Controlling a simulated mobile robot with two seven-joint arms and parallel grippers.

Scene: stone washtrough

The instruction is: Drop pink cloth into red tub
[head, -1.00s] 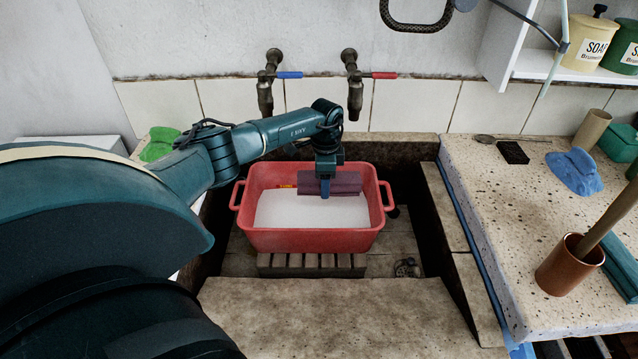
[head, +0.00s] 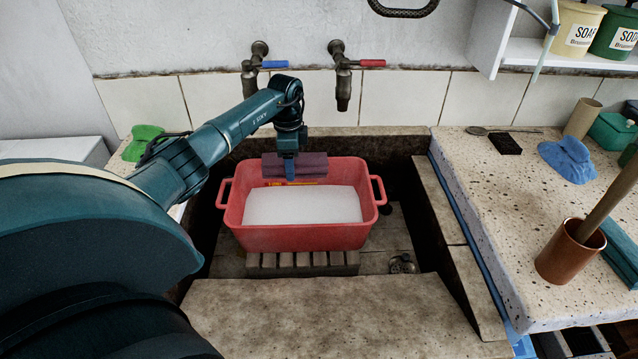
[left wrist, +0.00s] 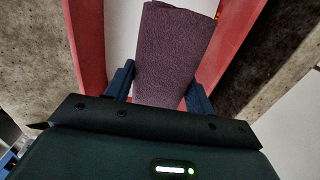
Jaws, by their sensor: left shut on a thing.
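The pink cloth (head: 313,167) looks dusky mauve and folded. My left gripper (head: 291,170) is shut on it, holding it over the back part of the red tub (head: 300,237). The tub stands in the stone trough and shows a white surface inside. In the left wrist view the cloth (left wrist: 175,55) sits between the gripper's blue fingers (left wrist: 160,90), with red tub walls (left wrist: 87,40) on both sides. The gripper hides part of the cloth. My right gripper is not in view.
Two taps (head: 342,80) stick out from the wall behind the tub. A wooden slatted rack (head: 300,263) lies at the tub's front. On the right counter are a blue cloth (head: 568,160), a dark block (head: 505,143) and a copper pot (head: 567,255). A green cloth (head: 140,143) lies left.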

